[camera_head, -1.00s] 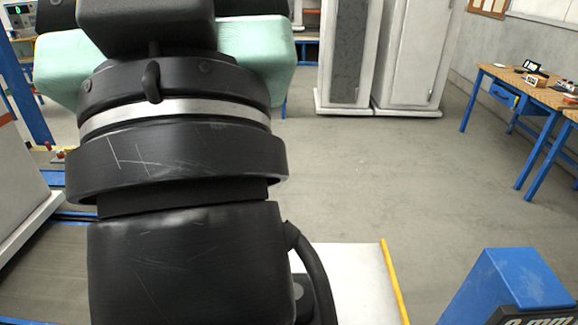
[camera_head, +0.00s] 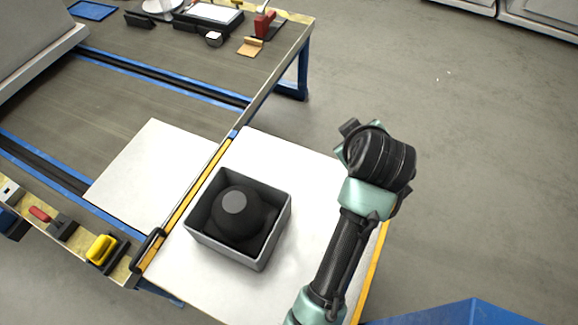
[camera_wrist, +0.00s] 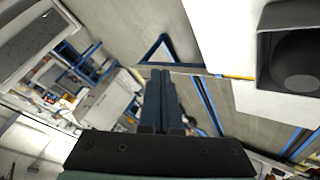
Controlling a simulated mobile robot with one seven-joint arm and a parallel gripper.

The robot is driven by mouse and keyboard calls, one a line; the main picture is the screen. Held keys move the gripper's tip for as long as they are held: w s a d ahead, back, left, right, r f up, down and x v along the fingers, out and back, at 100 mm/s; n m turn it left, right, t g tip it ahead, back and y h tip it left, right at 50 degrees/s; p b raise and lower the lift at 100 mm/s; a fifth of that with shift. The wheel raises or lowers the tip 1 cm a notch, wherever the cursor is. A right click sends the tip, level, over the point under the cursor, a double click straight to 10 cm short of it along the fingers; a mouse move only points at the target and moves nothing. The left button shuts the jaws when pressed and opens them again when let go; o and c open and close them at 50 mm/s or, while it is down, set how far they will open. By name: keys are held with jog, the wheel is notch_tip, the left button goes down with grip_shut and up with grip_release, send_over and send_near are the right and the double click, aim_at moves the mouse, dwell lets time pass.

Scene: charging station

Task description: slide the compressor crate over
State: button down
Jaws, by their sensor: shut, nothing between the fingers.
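The compressor crate (camera_head: 225,251) is a grey open-topped box standing on a white top (camera_head: 190,285). A round black compressor (camera_head: 240,212) sits inside it. In the wrist view the crate (camera_wrist: 263,65) is at the upper right, partly cut off by the frame edge. My gripper (camera_wrist: 160,75) shows in the wrist view with its dark fingers together and nothing between them. It is apart from the crate. In the head view my arm rises right of the crate, over the white top's right side; its fingers cannot be made out there.
A yellow-striped edge (camera_head: 190,202) separates the white top from a grey bench (camera_head: 110,100) with blue rails. A white plate (camera_head: 150,178) lies on the bench beside that edge. Tools, including a yellow one (camera_head: 101,250), line the bench's borders. Open floor (camera_head: 470,160) lies right.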

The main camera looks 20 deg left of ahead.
jog(key=s+a+f+n+g+b, duration=0.1)
jog(key=s+f+n+g, duration=0.2)
jog(key=f, duration=0.5)
jog(key=s+a+f+g+b, duration=0.1)
jog(key=s+f+g+b, duration=0.1)
jog(key=s+f, duration=0.5)
jog(key=n+g+y+b, duration=0.1)
jog(key=n+g, duration=0.1)
jog(key=g, duration=0.1)
send_near(284, 244)
jog(key=f+b, duration=0.1)
jog(key=f, duration=0.1)
jog(key=f+b, duration=0.1)
jog(key=f, duration=0.1)
jog(key=f+b, duration=0.1)
jog(key=f, duration=0.1)
jog(key=shift+d+f, duration=0.1)
jog(key=shift+d, duration=0.2)
jog(key=shift+w+a+r, duration=0.1)
jog(key=shift+a, duration=0.5)
jog(key=shift+w+a+r, duration=0.1)
jog(key=shift+a+r, duration=0.05)
jog(key=shift+a, duration=1.05)
